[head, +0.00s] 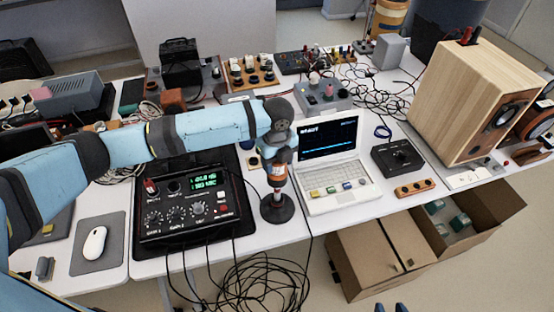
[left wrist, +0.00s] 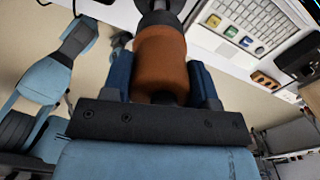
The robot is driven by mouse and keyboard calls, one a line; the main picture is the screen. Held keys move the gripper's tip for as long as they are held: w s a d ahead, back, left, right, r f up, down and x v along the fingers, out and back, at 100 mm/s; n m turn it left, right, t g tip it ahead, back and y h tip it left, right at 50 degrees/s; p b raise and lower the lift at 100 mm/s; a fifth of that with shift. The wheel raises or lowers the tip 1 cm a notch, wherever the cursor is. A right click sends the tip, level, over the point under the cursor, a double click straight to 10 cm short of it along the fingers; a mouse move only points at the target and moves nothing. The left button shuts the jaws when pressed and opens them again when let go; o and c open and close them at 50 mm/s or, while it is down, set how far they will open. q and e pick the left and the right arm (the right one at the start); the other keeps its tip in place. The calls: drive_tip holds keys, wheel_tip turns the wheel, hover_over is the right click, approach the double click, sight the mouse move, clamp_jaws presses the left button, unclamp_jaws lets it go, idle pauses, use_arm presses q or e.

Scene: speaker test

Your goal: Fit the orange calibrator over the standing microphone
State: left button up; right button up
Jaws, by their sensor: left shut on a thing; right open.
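The orange calibrator (head: 277,172) is upright in the head view, directly above the round black base (head: 277,209) of the microphone stand. My left gripper (head: 278,160) is shut on the calibrator. In the left wrist view the calibrator (left wrist: 160,62) sits between two blue fingers, with the dark stand (left wrist: 161,18) just beyond its end. The microphone itself is hidden, so I cannot tell how far the calibrator is around it. My right gripper (head: 391,307) shows only its blue fingertips at the bottom edge of the head view, apart and empty.
A black meter box (head: 190,205) with lit green digits stands left of the stand. A white laptop (head: 335,165) is close on the right. Loose cables (head: 255,285) hang at the table's front. A wooden speaker (head: 470,95) stands at right, above an open cardboard box (head: 380,255).

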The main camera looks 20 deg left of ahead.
use_arm(q)
drive_tip(key=o, duration=1.2)
drive_tip(key=shift+c, duration=0.2)
wheel_tip(320, 180, up, 14)
drive_tip(key=b, duration=0.1)
drive_tip(key=s+d+f+n+t+h+p, duration=0.1)
drive_tip(key=s+d+f+n+t+h, duration=0.15)
drive_tip(key=f+n, duration=0.2)
drive_tip(key=s+d+f+n+t+h, duration=0.1)
drive_tip(key=s+d+f+n+h, duration=0.1)
drive_tip(key=s+d+f+n, duration=0.3)
drive_tip(key=d+f+n+t+h+p, duration=0.1)
drive_tip(key=d+f+h, duration=0.1)
drive_tip(key=f, duration=0.4)
drive_tip(key=s+a+f+n+t+y+p, duration=0.1)
drive_tip(key=s+a+f+n+t, duration=0.2)
drive_tip(key=s+a+n, duration=0.3)
drive_tip(key=s+a+f+n+t+y, duration=0.2)
drive_tip(key=s+a+f+n, duration=0.4)
drive_tip(key=s, duration=0.5)
drive_tip(key=shift+s+a+n+t+p, duration=0.3)
drive_tip(key=shift+n+t+p, duration=0.1)
drive_tip(key=shift+t, duration=0.35)
